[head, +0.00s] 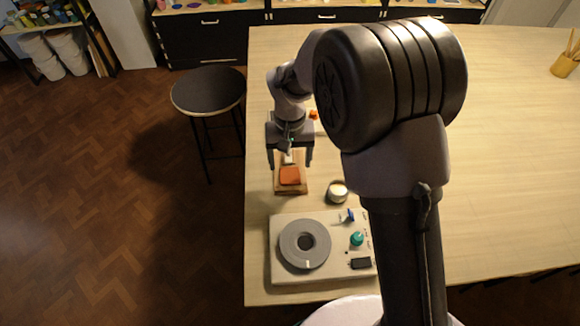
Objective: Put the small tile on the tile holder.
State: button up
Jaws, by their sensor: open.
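I cannot tell whether this wooden piece is the tile holder. My gripper (290,160) is open, pointing down, with its fingers spread left and right just behind the orange tile in the picture. A small whitish thing shows between the fingers, too small to name. A bit of another orange thing (313,114) shows beside my arm, mostly hidden. My arm covers much of the table's middle.
A pale device (283,275) with a grey ring, a teal knob and a black switch stands at the table's front left. A small round cup (338,191) stands behind it.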

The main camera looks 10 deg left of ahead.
aim_at(290, 175)
jog(key=s+d+r+m+t, duration=0.1)
jog(key=s+d+r, duration=0.15)
jog(key=r, duration=0.45)
jog(key=s+d+r+m+y+p, duration=0.1)
jog(key=s+d+r, duration=0.1)
jog(key=d+r, duration=0.3)
jog(key=s+d+r+m+t, duration=0.1)
jog(key=s+d+r, duration=0.15)
jog(key=r, duration=0.55)
jog(key=s+d+r+m+t, duration=0.1)
jog(key=s+d+m+t, duration=0.1)
jog(key=s+d, duration=0.2)
jog(key=s+d+r+m+t+y, duration=0.1)
jog(key=s+d, duration=0.3)
jog(key=s, duration=0.6)
jog(key=shift+d+r+m+t, duration=0.35)
jog(key=shift+r+m+t, duration=0.05)
jog(key=shift+r+m, duration=0.35)
notch_tip(290, 175, down, 10)
jog(key=b, duration=0.9)
jog(key=shift+b, duration=0.35)
